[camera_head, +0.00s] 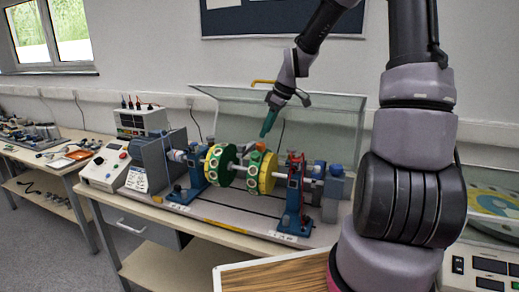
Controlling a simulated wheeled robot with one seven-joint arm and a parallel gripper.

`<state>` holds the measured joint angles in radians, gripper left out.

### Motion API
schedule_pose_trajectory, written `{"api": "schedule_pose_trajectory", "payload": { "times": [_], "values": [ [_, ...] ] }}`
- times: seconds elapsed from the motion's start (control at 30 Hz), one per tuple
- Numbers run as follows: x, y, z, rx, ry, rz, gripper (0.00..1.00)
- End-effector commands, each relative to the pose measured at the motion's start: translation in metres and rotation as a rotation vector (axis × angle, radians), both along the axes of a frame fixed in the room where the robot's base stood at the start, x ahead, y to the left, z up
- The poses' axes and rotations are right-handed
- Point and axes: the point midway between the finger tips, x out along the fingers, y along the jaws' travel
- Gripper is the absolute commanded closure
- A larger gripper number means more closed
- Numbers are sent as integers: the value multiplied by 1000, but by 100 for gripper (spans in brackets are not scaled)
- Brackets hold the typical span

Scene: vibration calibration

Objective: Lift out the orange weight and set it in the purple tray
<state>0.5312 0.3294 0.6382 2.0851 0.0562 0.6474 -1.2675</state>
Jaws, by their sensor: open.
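My gripper (287,116) is open, with its two teal fingers spread apart and nothing between them. It hangs above the rotor rig, over its right disc. The rig carries a left green and yellow disc (216,165) and a right green and yellow disc (266,173) on one shaft, each with round holes around it. A small orange piece (261,146) shows at the top of the right disc, below the gripper. It is probably the orange weight, but it is too small to tell how it sits. I cannot make out a purple tray.
Blue bearing stands (294,200) hold the shaft. A clear raised cover (335,128) stands behind the rig, close to my gripper. A grey motor housing (160,160) and a control box (105,168) are at left. A wood-topped surface (275,277) lies in front.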

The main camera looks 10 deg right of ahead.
Motion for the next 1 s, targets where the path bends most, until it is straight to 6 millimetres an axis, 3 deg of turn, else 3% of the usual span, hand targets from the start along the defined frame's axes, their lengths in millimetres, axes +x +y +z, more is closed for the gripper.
{"api": "schedule_pose_trajectory", "payload": {
  "times": [0.43, 0.73, 0.77, 0.8, 0.9, 1.0],
  "values": [
    [10, 14, -49, 1, 3, 1, 46],
    [12, 15, -54, 0, 0, -1, 46],
    [12, 15, -54, 0, 0, -1, 54],
    [12, 15, -54, 0, 0, -1, 69],
    [12, 15, -54, 0, 0, -1, 100],
    [12, 15, -53, 0, 0, -1, 100]
  ]
}}
